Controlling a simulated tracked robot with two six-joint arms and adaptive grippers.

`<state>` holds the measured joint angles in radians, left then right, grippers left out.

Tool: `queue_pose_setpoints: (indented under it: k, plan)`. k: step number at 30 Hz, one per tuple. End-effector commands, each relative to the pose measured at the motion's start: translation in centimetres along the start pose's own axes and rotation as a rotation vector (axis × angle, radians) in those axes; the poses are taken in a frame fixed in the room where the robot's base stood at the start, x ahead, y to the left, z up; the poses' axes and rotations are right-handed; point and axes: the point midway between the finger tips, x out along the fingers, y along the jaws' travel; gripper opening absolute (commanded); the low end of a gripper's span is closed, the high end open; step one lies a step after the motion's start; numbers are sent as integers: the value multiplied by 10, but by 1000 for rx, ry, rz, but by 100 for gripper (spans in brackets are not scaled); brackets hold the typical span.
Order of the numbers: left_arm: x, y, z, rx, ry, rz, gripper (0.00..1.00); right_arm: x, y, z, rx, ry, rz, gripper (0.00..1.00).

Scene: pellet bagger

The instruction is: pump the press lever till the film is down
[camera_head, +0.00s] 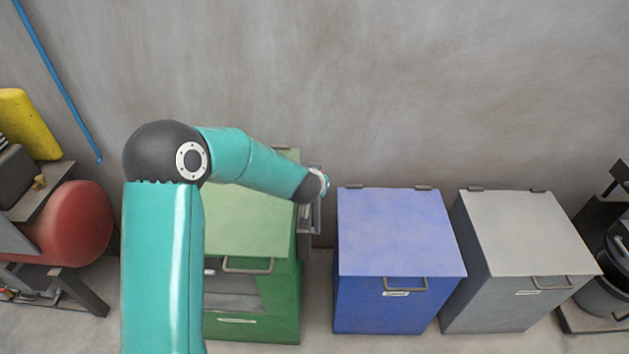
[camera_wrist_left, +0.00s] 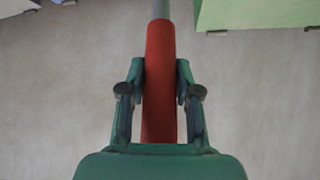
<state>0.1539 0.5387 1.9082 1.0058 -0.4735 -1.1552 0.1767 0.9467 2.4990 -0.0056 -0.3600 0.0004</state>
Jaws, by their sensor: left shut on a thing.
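The press lever shows in the left wrist view as a grey rod with a thick red grip (camera_wrist_left: 160,45). My left gripper (camera_wrist_left: 158,82) is shut on this grip, one finger on each side. In the head view my teal left arm reaches over a green cabinet (camera_head: 250,222) to its right side. The gripper and lever grip are not clearly visible there, behind my wrist. A grey metal bracket (camera_head: 316,214) stands at the cabinet's right side, just below my wrist. The film cannot be made out. My right gripper is not in view.
A blue box (camera_head: 395,232) and a grey box (camera_head: 522,235), both lidded, stand to the right. A red tank (camera_head: 78,224) is at the left and dark machinery at the far right. A narrow gap separates the green cabinet and the blue box.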

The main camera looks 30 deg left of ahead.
Motion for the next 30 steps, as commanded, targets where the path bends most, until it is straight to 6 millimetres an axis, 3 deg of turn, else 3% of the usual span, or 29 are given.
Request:
queue_pose_setpoints:
  k: [1, 2, 6, 15, 20, 30]
  plan:
    - [0, -2, 0, -3, 0, -4, 0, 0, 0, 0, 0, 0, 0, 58]
    - [0, -2, 0, -3, 0, -4, 36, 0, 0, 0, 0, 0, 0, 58]
    - [0, -2, 0, -3, 0, -4, 58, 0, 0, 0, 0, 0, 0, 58]
    - [-1, -3, 0, -4, 0, -3, 58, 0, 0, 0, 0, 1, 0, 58]
    - [-12, -3, 0, -4, 2, -3, 58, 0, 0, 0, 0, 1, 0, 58]
    - [-75, -3, 0, -5, 4, -3, 58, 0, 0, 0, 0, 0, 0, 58]
